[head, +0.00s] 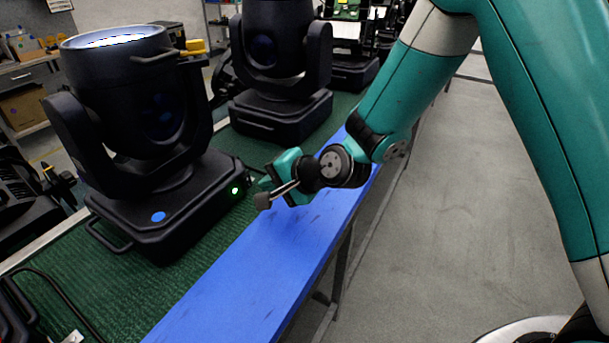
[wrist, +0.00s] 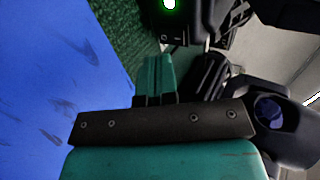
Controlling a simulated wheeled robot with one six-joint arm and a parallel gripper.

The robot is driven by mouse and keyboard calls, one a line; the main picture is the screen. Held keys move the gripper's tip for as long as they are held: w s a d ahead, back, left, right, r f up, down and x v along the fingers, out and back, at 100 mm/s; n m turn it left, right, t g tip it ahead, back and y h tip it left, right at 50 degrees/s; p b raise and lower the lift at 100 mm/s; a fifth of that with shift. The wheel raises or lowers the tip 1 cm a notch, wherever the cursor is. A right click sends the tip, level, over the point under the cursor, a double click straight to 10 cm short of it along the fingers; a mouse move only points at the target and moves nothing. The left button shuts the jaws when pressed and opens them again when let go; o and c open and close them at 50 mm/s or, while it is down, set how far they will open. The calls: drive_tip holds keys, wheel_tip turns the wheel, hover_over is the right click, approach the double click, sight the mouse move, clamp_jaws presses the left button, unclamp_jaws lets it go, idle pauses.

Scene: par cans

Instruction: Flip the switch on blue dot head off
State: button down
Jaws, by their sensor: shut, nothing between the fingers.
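The blue dot head (head: 135,110) is a black moving-head light at the left of the head view, its top lens glowing white. A blue dot (head: 158,216) marks its base. A green light (head: 235,190) glows on the base's right side; it also shows at the top of the wrist view (wrist: 170,4). Just below it there, a small dark switch (wrist: 178,38) with pale marks is visible; its position is too small to tell. My gripper (head: 265,184) is shut and empty, just right of that side. Its teal fingers (wrist: 154,72) point toward the panel, apparently short of it.
A second black head (head: 280,60) stands behind on the green mat (head: 110,290). The blue board (head: 265,275) along the bench edge lies below my gripper. Dark cables or connectors (wrist: 208,75) lie right of my fingers. Grey floor is open at right.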

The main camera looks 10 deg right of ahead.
sight(248, 181)
drive_tip(key=b+v, duration=0.2)
drive_tip(key=v, duration=0.8)
drive_tip(key=shift+s+r, duration=0.2)
drive_tip(key=shift+r, duration=0.1)
drive_tip(key=shift+a, duration=0.1)
drive_tip(key=f+b, duration=0.2)
drive_tip(key=s+f+b, duration=0.1)
drive_tip(key=b, duration=0.1)
drive_tip(key=shift+d+f+y, duration=0.25)
drive_tip(key=shift+f+y, duration=0.05)
drive_tip(key=shift+f, duration=0.1)
drive_tip(key=shift+s+f+t+b, duration=0.15)
drive_tip(key=shift+f+t+b, duration=0.15)
drive_tip(key=shift+b, duration=0.3)
drive_tip(key=shift+d+r, duration=0.15)
drive_tip(key=p+x, duration=0.1)
drive_tip(key=x, duration=0.3)
drive_tip(key=r+p+x, duration=0.1)
drive_tip(key=p+x, duration=0.1)
drive_tip(key=x, duration=0.3)
drive_tip(key=a+p+x, duration=0.1)
drive_tip(key=x, duration=0.3)
drive_tip(key=shift+w+a+r+p, duration=0.15)
drive_tip(key=shift+w+r+p, duration=0.1)
drive_tip(key=shift+w+p, duration=0.15)
